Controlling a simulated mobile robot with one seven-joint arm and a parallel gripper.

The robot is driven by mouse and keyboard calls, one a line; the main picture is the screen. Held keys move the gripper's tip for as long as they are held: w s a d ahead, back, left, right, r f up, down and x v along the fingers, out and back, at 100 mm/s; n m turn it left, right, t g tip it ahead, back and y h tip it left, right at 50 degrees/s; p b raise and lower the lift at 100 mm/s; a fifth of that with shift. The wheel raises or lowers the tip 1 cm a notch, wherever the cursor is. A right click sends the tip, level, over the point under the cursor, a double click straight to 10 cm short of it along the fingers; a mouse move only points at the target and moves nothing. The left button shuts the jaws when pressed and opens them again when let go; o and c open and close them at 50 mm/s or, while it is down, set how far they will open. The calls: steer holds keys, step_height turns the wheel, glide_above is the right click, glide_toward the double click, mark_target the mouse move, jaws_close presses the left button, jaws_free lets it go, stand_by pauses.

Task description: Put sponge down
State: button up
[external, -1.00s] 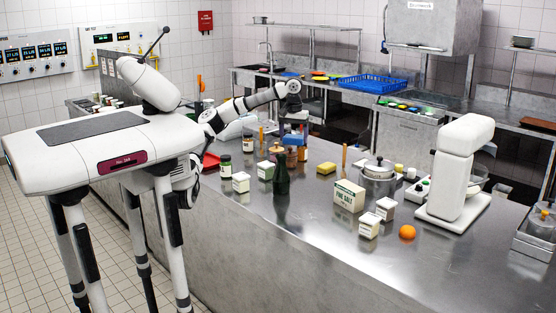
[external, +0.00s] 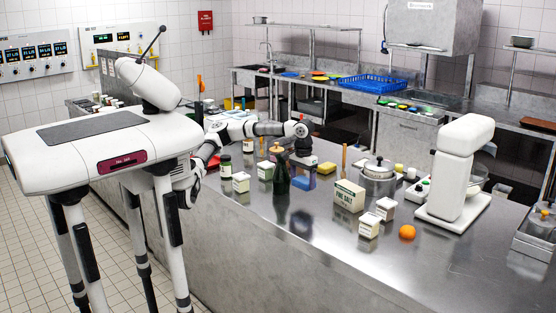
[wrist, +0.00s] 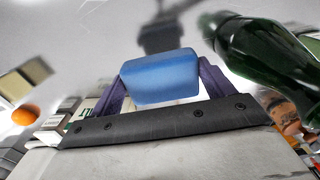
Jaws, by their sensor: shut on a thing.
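A blue sponge (wrist: 160,77) is held between the two dark fingers of my gripper (external: 302,165) in the wrist view. In the external view the blue sponge (external: 301,180) shows low under my wrist, over the steel counter (external: 345,235), just right of a dark green bottle. I cannot tell whether its underside touches the counter. The gripper points down, and its fingers are partly hidden in the external view.
The green bottle (external: 281,177) stands close to the sponge; it also fills the upper right of the wrist view (wrist: 262,55). A salt box (external: 349,196), white-lidded jars (external: 241,182) and an orange (external: 407,232) stand around.

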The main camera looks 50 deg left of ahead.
mark_target(302, 202)
steer(key=shift+f+p, duration=0.4)
steer(key=shift+f, duration=2.75)
steer(key=shift+f, duration=0.25)
steer(key=o, duration=0.9)
steer(key=shift+r, duration=0.1)
steer(key=shift+r, duration=0.15)
step_height(302, 202, up, 12)
steer(key=shift+r+b, duration=0.1)
steer(key=shift+b, duration=0.65)
